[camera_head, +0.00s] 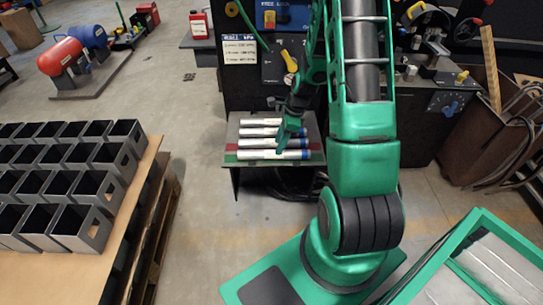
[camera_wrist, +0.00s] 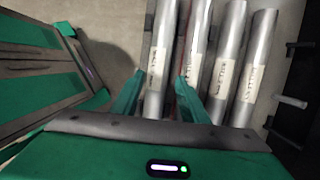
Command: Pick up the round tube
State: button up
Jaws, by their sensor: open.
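Several round silver tubes with pale labels lie side by side on a small table (camera_head: 231,150). In the head view the nearest tube (camera_head: 258,155) has a blue right end. My gripper (camera_head: 284,148) is over the right part of the row, partly covering the tubes. In the wrist view my gripper (camera_wrist: 160,77) is open, and the leftmost tube (camera_wrist: 161,55) runs between its two green fingers. A second tube (camera_wrist: 197,40) lies just right of the right finger. I cannot tell how high the fingertips are above the tubes. The tubes' lower ends are partly hidden by my gripper.
A dark machine (camera_head: 250,88) stands behind the table. At the left, a pallet table (camera_head: 125,235) holds rows of open metal boxes. A green-framed bin (camera_head: 470,225) is at the lower right. Floor between pallet and tube table is clear.

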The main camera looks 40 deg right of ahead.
jog(key=shift+a+x, duration=0.2)
jog(key=shift+x, duration=2.15)
jog(key=shift+w, duration=0.1)
jog(key=shift+c, duration=0.2)
jog(key=c, duration=1)
grip_shut()
jog(key=shift+r, duration=0.15)
